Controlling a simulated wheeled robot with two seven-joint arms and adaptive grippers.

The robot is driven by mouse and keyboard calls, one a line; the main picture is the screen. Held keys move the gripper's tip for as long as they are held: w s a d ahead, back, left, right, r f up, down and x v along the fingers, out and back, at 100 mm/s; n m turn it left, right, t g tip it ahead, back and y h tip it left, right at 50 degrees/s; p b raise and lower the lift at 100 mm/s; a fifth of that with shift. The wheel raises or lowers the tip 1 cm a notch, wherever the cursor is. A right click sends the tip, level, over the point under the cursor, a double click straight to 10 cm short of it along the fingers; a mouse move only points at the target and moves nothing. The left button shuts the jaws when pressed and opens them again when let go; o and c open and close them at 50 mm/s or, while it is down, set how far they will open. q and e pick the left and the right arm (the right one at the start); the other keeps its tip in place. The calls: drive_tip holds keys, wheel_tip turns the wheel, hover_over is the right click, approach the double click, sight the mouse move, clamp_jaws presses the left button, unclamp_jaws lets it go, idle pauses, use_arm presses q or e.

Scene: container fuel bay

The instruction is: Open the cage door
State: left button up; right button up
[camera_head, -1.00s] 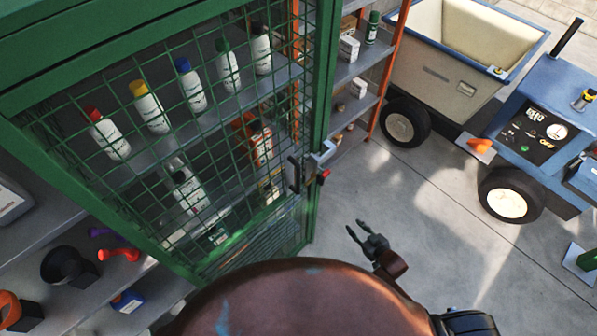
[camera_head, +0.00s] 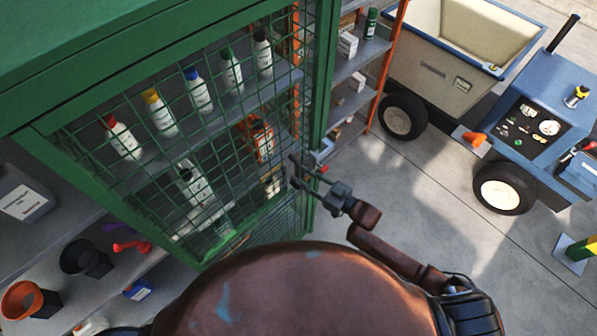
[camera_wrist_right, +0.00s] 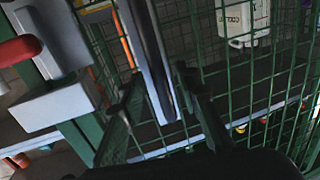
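The green cage door (camera_head: 235,235) with wire mesh looks shut across the front of the green cabinet. Its dark upright handle (camera_wrist_right: 148,55) shows close up in the right wrist view as a long grey bar in front of the mesh. My right gripper (camera_head: 297,172) is at the door's right edge and largely hides the handle in the head view. In the right wrist view the gripper (camera_wrist_right: 157,92) is open, with one finger on each side of the bar; contact is unclear. A latch block with a red knob (camera_head: 323,168) sits beside it. My left gripper is out of view.
Bottles (camera_head: 198,92) stand on shelves behind the mesh. An open shelf with funnels (camera_head: 30,300) is at lower left. An orange-framed rack (camera_head: 385,75) stands right of the cabinet. A blue cart (camera_head: 530,115) is farther right. The concrete floor (camera_head: 430,200) between is clear.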

drive_tip(key=shift+x, duration=0.85)
drive_tip(key=shift+c, duration=0.2)
clamp_jaws()
